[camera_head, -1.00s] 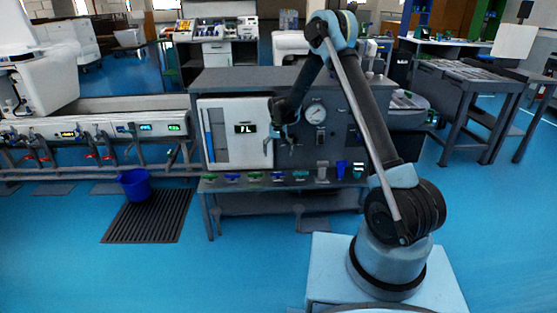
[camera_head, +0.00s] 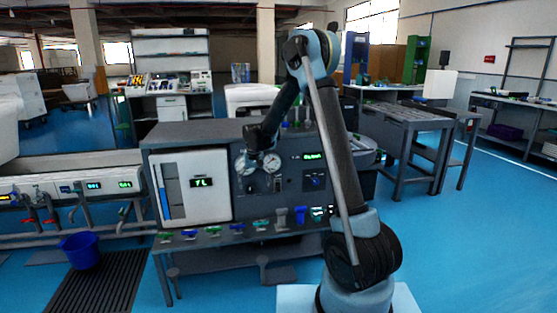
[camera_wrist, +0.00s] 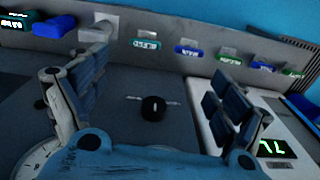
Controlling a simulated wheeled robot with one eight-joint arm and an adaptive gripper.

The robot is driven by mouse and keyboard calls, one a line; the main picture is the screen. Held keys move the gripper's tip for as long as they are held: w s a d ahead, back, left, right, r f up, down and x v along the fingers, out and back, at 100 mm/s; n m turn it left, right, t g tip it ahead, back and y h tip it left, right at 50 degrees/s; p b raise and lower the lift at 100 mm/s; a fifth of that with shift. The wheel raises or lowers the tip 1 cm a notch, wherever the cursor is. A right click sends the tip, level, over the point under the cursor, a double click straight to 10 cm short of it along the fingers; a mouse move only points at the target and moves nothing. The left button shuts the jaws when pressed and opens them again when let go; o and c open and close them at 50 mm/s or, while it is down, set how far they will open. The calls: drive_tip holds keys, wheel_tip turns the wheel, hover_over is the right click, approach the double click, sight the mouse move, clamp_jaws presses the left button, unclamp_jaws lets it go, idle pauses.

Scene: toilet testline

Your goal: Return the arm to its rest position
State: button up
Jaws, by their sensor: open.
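My arm (camera_head: 333,140) rises from its base on the right, bends at a high elbow and reaches down to the left. My gripper (camera_head: 257,158) is small and dark in the head view, in front of the testline cabinet's gauges. In the wrist view, my gripper (camera_wrist: 158,95) has its two padded fingers spread wide apart. Nothing is between them; a dark round knob (camera_wrist: 153,108) on the grey panel shows behind the gap. Whether a finger touches the panel cannot be told.
The grey testline cabinet (camera_head: 200,131) carries a white panel with a green display (camera_head: 201,183) and a row of coloured valves below. A blue bucket (camera_head: 82,252) stands on a dark floor grate at left. A grey table (camera_head: 405,118) stands at right. Blue floor is open at right.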

drive_tip(key=s+d+r+m, duration=0.1)
drive_tip(key=s+d+r, duration=0.6)
drive_tip(key=s+d, duration=0.25)
drive_tip(key=s+d+r, duration=0.7)
drive_tip(key=s+d, duration=0.1)
drive_tip(key=d, duration=0.2)
drive_tip(key=s+d+f, duration=0.2)
drive_tip(key=s+d, duration=0.1)
drive_tip(key=s, duration=0.5)
drive_tip(key=s+d+f+t, duration=0.1)
drive_tip(key=s+d+f, duration=0.2)
drive_tip(key=s, duration=0.5)
drive_tip(key=s+d+f+m, duration=0.1)
drive_tip(key=s+d+f, duration=0.1)
drive_tip(key=s+d, duration=0.3)
drive_tip(key=s, duration=0.3)
drive_tip(key=shift+s+d+f+t, duration=0.15)
drive_tip(key=shift+s+f+t, duration=0.05)
drive_tip(key=shift+s+t, duration=0.2)
